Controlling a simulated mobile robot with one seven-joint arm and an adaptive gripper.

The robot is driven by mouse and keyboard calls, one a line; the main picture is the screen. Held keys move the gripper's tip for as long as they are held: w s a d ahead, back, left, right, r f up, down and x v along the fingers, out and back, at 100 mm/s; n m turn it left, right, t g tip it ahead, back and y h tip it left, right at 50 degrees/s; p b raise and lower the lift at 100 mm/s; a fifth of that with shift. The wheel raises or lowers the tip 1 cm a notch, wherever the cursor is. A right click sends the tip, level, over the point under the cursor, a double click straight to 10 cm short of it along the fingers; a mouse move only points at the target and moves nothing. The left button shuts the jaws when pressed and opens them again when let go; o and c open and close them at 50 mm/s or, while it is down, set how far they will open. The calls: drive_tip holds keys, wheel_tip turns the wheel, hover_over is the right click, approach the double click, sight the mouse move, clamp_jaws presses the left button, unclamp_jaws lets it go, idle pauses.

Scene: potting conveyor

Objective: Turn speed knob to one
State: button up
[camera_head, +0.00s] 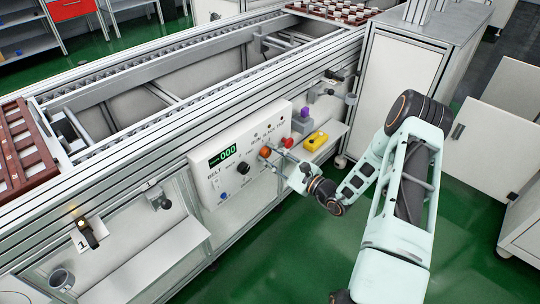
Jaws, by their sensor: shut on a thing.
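The small labels are too small to read, so which one is the speed knob is not clear. My gripper (273,155) reaches the panel from the right, with its fingertips at the orange knob and shut on it. The knob's pointer mark cannot be made out.
A blue button (223,196) is low on the panel. A shelf to the right holds a yellow box (316,141) and a purple item (303,115). A lower shelf (150,262) and a grey cup (61,279) are at left. Green floor (260,265) is open in front.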

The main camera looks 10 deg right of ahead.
drive_tip(key=o, duration=1.1)
drive_tip(key=shift+o, duration=0.2)
drive_tip(key=v, duration=1.2)
